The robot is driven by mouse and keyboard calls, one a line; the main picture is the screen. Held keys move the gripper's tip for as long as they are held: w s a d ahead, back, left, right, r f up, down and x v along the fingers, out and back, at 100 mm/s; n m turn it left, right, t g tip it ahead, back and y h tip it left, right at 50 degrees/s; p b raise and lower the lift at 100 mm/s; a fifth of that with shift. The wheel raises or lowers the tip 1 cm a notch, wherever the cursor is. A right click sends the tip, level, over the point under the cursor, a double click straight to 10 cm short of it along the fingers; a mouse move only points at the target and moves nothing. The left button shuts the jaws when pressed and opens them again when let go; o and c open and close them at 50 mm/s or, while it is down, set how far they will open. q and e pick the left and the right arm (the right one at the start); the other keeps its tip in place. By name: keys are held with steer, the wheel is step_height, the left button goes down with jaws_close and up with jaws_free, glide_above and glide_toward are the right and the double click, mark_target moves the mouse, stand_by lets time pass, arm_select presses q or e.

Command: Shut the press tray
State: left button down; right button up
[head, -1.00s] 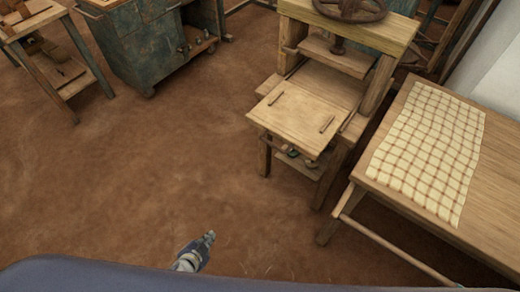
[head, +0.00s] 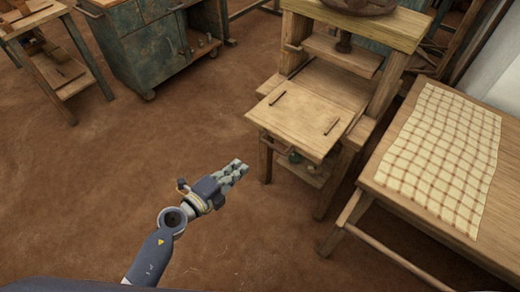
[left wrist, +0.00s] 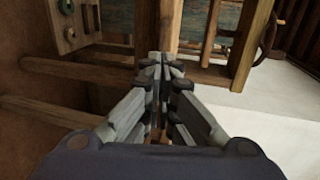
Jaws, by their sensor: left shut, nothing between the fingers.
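The press tray (head: 297,121) is a flat wooden board with two small dark bars on top. It sticks out from the front of the wooden press (head: 354,34), pulled out towards me. My left gripper (head: 239,167) is shut and empty, in front of the tray and to its lower left, apart from it. In the left wrist view the same gripper (left wrist: 166,62) shows its fingers together, with wooden beams beyond. My right gripper is not in view.
A wooden table with a checked cloth (head: 440,155) stands at the right, close to the press. A worn green cabinet (head: 146,46) and a small wooden bench (head: 62,72) stand at the back left. The brown floor in front is clear.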

arm_select(q)
steer(key=b+x, duration=0.2)
steer(key=x, duration=0.9)
steer(key=shift+w+d, duration=0.2)
steer(key=shift+w, duration=0.05)
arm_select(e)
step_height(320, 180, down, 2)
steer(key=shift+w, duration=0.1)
arm_select(q)
steer(key=shift+f, duration=0.1)
